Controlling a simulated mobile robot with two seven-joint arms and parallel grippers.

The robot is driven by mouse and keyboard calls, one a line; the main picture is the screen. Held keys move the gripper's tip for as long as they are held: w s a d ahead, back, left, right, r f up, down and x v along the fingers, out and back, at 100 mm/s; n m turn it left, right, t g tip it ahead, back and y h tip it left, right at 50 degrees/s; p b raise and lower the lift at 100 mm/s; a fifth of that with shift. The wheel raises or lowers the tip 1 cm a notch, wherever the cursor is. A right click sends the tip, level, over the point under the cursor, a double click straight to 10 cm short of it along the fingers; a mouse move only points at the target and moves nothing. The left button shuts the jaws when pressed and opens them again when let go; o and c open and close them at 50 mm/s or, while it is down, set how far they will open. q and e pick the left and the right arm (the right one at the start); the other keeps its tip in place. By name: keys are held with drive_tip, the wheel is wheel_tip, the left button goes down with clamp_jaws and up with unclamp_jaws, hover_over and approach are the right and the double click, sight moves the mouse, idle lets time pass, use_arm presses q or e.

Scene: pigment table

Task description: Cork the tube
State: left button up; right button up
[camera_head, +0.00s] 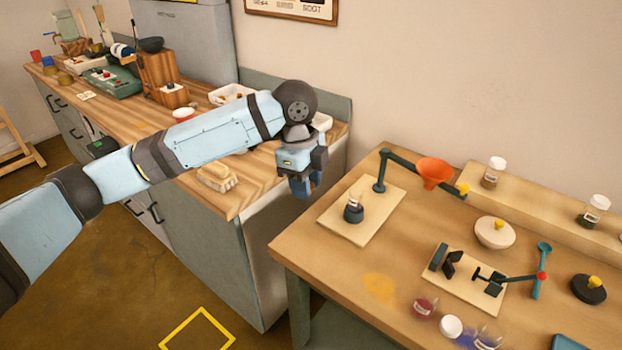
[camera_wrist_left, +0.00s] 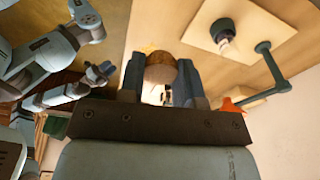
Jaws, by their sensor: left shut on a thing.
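My left gripper (camera_head: 303,188) hangs beyond the left edge of the pigment table, level with the pale board. In the left wrist view its two blue fingers (camera_wrist_left: 160,85) are shut on a round brown cork (camera_wrist_left: 160,70). The cork is not clear in the head view. The tube (camera_head: 355,198) stands upright in a dark round holder (camera_head: 353,214) on the pale board (camera_head: 377,219), right of the gripper and apart from it. Tube and holder also show in the left wrist view (camera_wrist_left: 225,38). My right gripper seems to show small in the left wrist view (camera_wrist_left: 103,72), its jaws unclear.
An orange funnel (camera_head: 434,172) on a dark bent arm (camera_head: 400,160) stands behind the board. The wooden counter (camera_head: 130,110) lies at left. The table's front left corner is clear.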

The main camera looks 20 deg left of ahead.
use_arm(q)
drive_tip(key=a+f+n, duration=0.3)
drive_tip(key=n, duration=0.7)
drive_tip(key=a+f+n+t+y, duration=0.1)
drive_tip(key=a+f+n, duration=0.2)
drive_tip(key=n, duration=0.7)
drive_tip(key=shift+w+a+f+t, duration=0.3)
drive_tip(key=shift+w+a+f, duration=0.05)
drive_tip(key=shift+w+f, duration=0.1)
drive_tip(key=shift+w, duration=0.1)
